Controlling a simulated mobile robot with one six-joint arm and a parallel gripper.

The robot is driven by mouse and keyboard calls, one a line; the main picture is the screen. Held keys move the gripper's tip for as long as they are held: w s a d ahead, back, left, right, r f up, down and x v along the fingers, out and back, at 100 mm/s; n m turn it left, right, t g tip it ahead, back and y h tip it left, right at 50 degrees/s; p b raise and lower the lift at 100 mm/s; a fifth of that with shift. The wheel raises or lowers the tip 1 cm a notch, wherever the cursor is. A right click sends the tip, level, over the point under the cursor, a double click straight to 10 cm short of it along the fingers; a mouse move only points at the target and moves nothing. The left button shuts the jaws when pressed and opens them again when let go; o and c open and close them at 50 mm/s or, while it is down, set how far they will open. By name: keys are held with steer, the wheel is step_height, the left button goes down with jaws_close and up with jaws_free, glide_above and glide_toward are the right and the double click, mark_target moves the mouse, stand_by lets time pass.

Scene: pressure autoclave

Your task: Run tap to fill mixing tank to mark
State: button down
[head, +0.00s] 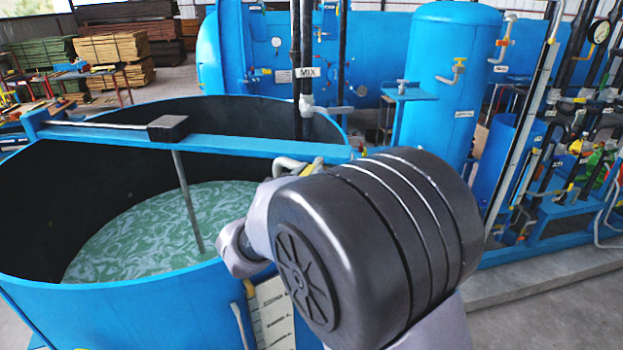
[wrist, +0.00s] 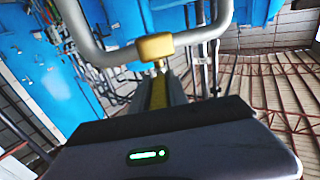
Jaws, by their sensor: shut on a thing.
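The mixing tank (head: 110,295) is a large open blue vat with a dark inside wall, at the left of the head view. Foamy green-white liquid (head: 140,230) lies in it, well below the rim. A pale strip with dark marks (head: 272,318) is on its outer front, partly hidden by my arm. My gripper (wrist: 155,62) is shut on a yellow handle (wrist: 155,46) at the middle of the grey curved bar. In the head view, my wrist largely hides the gripper at the tank's right rim. I cannot see a water stream or a fill mark inside.
A blue beam with a motor box (head: 168,128) and a stirrer shaft (head: 187,200) crosses the tank. A dark pipe labelled MIX (head: 307,72) stands behind. A blue upright vessel (head: 440,85) and piping stand at the right. Wood stacks (head: 112,47) lie at the back left.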

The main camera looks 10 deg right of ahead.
steer(key=shift+r, duration=0.1)
steer(key=c, duration=1.3)
jaws_free()
steer(key=b+v, duration=0.3)
steer(key=v, duration=1.4)
steer(key=shift+s+a, duration=0.1)
steer(key=shift+s, duration=0.1)
